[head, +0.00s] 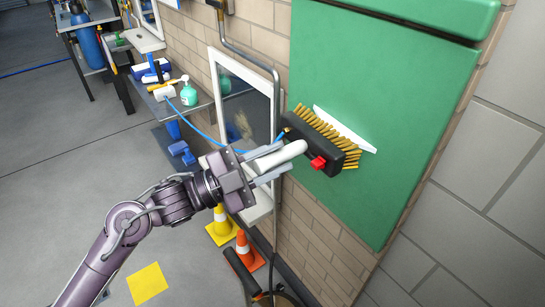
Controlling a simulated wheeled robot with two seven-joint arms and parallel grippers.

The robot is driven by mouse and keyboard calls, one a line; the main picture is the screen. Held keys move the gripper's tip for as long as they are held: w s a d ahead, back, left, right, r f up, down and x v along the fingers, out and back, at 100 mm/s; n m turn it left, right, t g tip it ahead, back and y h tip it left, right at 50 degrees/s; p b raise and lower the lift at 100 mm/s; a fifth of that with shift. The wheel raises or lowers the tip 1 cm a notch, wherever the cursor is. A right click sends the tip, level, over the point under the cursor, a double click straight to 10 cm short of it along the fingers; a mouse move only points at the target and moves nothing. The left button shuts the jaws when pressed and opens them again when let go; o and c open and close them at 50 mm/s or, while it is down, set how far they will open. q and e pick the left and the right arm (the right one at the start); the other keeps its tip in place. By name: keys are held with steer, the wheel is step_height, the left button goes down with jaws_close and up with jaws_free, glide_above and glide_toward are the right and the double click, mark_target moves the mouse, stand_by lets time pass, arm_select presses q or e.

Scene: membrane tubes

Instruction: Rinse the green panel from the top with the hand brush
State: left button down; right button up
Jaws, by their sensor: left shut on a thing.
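The green panel (370,85) is fixed on the brick wall at the right of the head view. My left gripper (270,165) is shut on the white handle of the hand brush (318,142). The brush has a dark head, yellow bristles and a red part, and it is held up at the panel's lower half. Its bristles face the panel; I cannot tell if they touch it. A white patch (352,133) shows on the panel behind the bristles. A blue hose (195,127) runs to the brush. My right gripper is not in view.
A framed window-like panel (245,105) stands against the wall left of the brush. Traffic cones (247,247) stand on the floor below my left gripper. A yellow square (147,283) lies on open floor.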

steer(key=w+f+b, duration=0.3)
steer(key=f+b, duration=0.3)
steer(key=b, duration=0.1)
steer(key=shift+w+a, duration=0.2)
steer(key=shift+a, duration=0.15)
stand_by(1.5)
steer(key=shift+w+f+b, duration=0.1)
steer(key=shift+b, duration=0.25)
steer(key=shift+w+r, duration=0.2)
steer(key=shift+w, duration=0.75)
